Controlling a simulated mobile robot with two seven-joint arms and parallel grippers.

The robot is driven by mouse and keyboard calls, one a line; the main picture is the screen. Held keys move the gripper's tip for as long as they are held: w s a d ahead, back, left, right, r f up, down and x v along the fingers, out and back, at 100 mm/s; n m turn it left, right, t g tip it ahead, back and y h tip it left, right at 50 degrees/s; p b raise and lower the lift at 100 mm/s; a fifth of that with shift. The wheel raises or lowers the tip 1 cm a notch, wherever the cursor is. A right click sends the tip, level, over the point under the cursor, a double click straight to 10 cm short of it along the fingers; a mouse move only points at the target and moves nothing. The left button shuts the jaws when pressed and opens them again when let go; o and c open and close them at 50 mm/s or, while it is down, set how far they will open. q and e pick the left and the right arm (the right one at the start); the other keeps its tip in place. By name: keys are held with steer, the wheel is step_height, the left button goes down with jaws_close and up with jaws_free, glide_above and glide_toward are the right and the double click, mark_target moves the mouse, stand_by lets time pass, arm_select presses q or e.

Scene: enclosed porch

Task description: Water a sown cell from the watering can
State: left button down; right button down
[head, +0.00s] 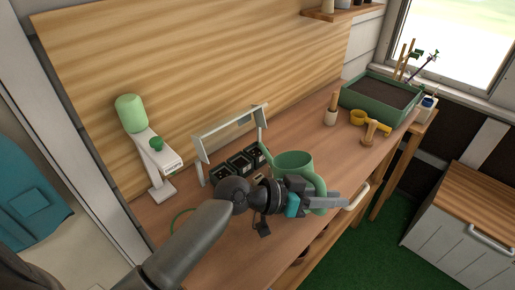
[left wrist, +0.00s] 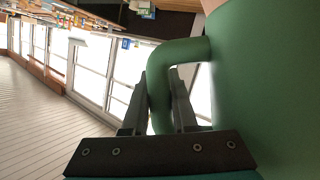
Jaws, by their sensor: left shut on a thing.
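The green watering can (head: 293,162) is in the middle of the head view, over or on the bench beside the black seed cells (head: 240,163). I cannot tell whether its base touches the bench. Its spout (head: 263,143) points up to the left, close to the cells. My left gripper (head: 328,201) is shut on the can's handle. In the left wrist view the handle (left wrist: 185,50) passes between the fingers (left wrist: 160,105), and the green body (left wrist: 260,80) fills the right side. My arm hides part of the cells and the can's lower part. My right gripper is out of view.
A pale frame (head: 230,130) stands behind the cells. A green-topped white stand (head: 152,150) is to the left. A dibber-like wooden tool (head: 332,108), a yellow cup (head: 358,117), a wooden tool (head: 375,131) and a green soil tray (head: 380,97) stand to the right. Clear bench (head: 300,125) lies between.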

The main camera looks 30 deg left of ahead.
arm_select(q)
steer(key=shift+r, duration=0.15)
stand_by(0.3)
steer(key=shift+r+p, duration=0.4)
steer(key=shift+r, duration=0.25)
steer(key=shift+w+a+r+n, duration=0.1)
steer(key=shift+r+n, duration=0.05)
steer(key=shift+n, duration=0.15)
steer(key=shift+r+h+p, duration=0.35)
steer(key=shift+r+h, duration=0.05)
steer(key=shift+r, duration=0.2)
steer(key=shift+a+r, duration=0.1)
steer(key=shift+w+a+r+n+p, duration=0.15)
steer(key=shift+r+n+p, duration=0.2)
steer(key=shift+r, duration=0.25)
steer(key=shift+f, duration=0.1)
steer(key=shift+s+d+f+m+y+b, duration=0.15)
steer(key=shift+d+f+m+b, duration=0.1)
steer(key=shift+f+b, duration=0.45)
steer(key=shift+s+d+f+m+y+b, duration=0.1)
steer(key=shift+f+m+y+b, duration=0.2)
steer(key=shift+f, duration=0.55)
